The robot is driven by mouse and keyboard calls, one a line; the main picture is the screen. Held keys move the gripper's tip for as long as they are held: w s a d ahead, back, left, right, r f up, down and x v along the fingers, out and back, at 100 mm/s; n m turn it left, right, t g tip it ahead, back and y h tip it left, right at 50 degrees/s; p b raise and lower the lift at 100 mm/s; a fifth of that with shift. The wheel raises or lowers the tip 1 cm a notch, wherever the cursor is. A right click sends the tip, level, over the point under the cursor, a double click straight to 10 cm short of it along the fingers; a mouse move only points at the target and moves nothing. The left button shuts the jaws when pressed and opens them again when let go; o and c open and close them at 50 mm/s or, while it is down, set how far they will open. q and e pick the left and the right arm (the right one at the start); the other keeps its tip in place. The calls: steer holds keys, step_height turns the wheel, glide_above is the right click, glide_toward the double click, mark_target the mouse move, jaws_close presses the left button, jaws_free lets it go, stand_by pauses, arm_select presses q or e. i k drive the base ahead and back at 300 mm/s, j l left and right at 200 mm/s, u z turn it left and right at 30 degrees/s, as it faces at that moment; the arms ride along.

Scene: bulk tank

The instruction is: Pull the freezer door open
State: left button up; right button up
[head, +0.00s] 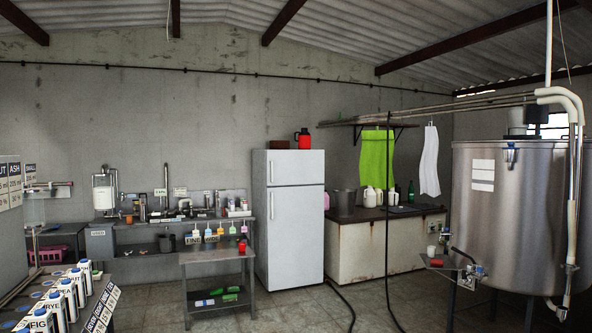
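A white refrigerator (290,245) stands upright against the back wall, near the middle of the head view. Its smaller upper door, the freezer door (298,167), looks shut. A vertical handle (271,173) runs along this door's left edge. The larger lower door (298,240) also looks shut and has its own handle on the left edge. Neither of my grippers shows in the head view.
A metal side table (216,256) stands left of the refrigerator, near its front. A white counter (375,252) is on its right. Black hoses cross the floor and hang in front of the counter. A large steel tank (510,225) fills the right. Floor before the refrigerator is mostly clear.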

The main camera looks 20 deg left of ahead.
mark_target(283, 168)
steer(key=u, duration=0.35)
steer(key=i, duration=8.05)
steer(key=u, duration=0.35)
